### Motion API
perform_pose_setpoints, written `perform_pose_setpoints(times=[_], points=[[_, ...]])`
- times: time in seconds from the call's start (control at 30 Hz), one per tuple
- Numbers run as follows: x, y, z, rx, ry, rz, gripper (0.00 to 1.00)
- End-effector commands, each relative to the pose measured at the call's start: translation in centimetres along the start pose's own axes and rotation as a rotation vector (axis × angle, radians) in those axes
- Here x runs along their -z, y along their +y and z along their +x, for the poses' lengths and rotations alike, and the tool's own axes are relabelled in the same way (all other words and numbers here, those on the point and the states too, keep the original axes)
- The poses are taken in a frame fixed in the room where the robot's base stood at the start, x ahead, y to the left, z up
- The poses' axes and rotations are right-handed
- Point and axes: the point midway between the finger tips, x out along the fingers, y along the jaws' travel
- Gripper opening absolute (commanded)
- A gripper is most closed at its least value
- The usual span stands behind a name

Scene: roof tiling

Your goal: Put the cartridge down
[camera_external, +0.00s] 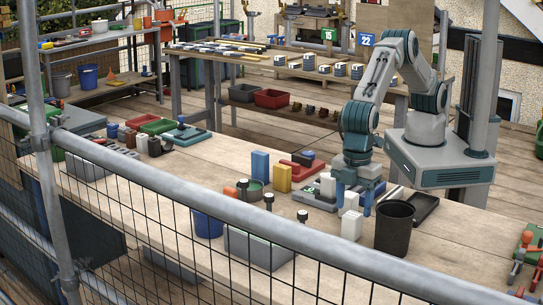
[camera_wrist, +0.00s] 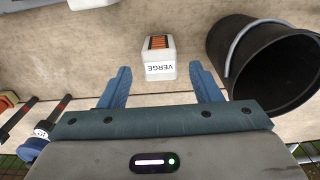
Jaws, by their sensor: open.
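The cartridge (camera_wrist: 159,58) is a white block with a VERGE label and orange pieces showing at its top. In the wrist view it is on the wooden bench, between and just beyond the fingertips, with a gap on each side. My gripper (camera_wrist: 158,84) is open and empty, pointing down over the bench. In the external view my gripper (camera_external: 355,200) is just left of the black bucket (camera_external: 394,226). A white block (camera_external: 351,224) stands upright by the bucket there and looks like the cartridge, but its label does not show.
The black bucket is close on the right in the wrist view (camera_wrist: 262,62). Black-handled tools, yellow (camera_external: 282,178) and blue (camera_external: 260,166) blocks and more white blocks stand to the left. A dark tray (camera_external: 423,207) lies behind the bucket. Bare bench (camera_external: 450,250) lies to the right.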

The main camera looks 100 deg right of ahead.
Motion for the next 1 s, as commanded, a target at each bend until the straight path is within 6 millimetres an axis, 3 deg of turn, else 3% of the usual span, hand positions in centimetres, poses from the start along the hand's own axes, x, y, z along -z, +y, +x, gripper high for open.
perform_pose_setpoints(times=[0.1,0.3,0.7,0.77,0.87,1.0], points=[[0.1,0.0,-2.4,0.0,0.004,0.0,0.58],[0.1,0.0,-5.0,0.0,0.002,0.0,0.58],[-0.1,0.4,-6.0,-0.001,0.003,0.005,0.58],[-0.5,1.4,-6.6,-0.003,0.007,0.016,0.58],[-1.7,4.4,-8.7,-0.008,0.023,0.049,0.58],[-5.4,10.4,-12.3,-0.021,0.051,0.126,0.58]])
